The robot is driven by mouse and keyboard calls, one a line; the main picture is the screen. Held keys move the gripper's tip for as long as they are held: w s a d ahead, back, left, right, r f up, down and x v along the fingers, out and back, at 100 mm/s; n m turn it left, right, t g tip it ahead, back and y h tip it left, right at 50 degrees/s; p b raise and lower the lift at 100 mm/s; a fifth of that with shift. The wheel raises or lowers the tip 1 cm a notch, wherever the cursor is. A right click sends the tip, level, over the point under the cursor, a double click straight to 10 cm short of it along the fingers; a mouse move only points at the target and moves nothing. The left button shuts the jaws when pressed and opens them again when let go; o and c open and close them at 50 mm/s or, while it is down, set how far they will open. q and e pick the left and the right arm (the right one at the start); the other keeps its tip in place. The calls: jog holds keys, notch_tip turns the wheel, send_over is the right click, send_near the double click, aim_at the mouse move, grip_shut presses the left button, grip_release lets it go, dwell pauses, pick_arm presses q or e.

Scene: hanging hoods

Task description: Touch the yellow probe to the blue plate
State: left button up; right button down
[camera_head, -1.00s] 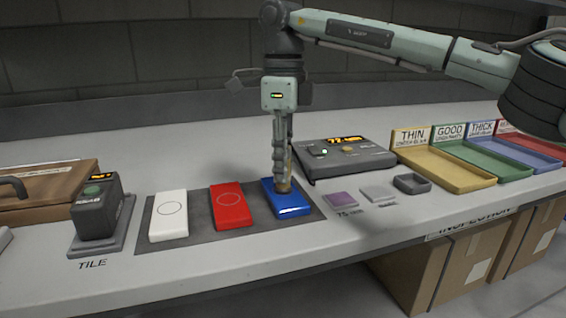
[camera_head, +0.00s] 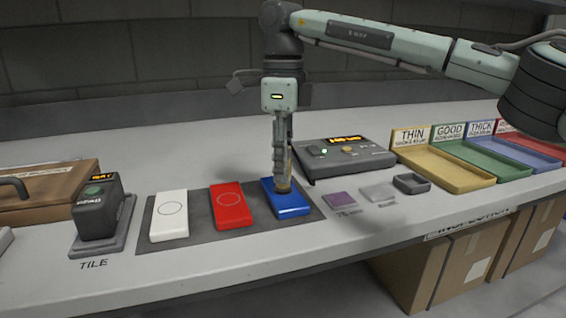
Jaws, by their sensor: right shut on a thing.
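The blue plate (camera_head: 291,209) lies flat at the right end of a dark grey mat (camera_head: 194,215), beside the red plate (camera_head: 231,208) and the white plate (camera_head: 169,219). My right gripper (camera_head: 281,172) points straight down over the blue plate's far part. It is shut on the yellow probe (camera_head: 284,187), of which only a small yellowish-brown end shows below the fingers. The probe's lower end appears to touch the blue plate's top. My left gripper is not in view.
A grey gauge box (camera_head: 343,158) with an orange display and a lit green light stands just right of my gripper. Labelled coloured trays (camera_head: 447,172) stand at right, a tile device (camera_head: 97,211) at left.

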dwell(0.3)
notch_tip(320, 180, up, 7)
jog(key=p, duration=0.6)
dwell(0.4)
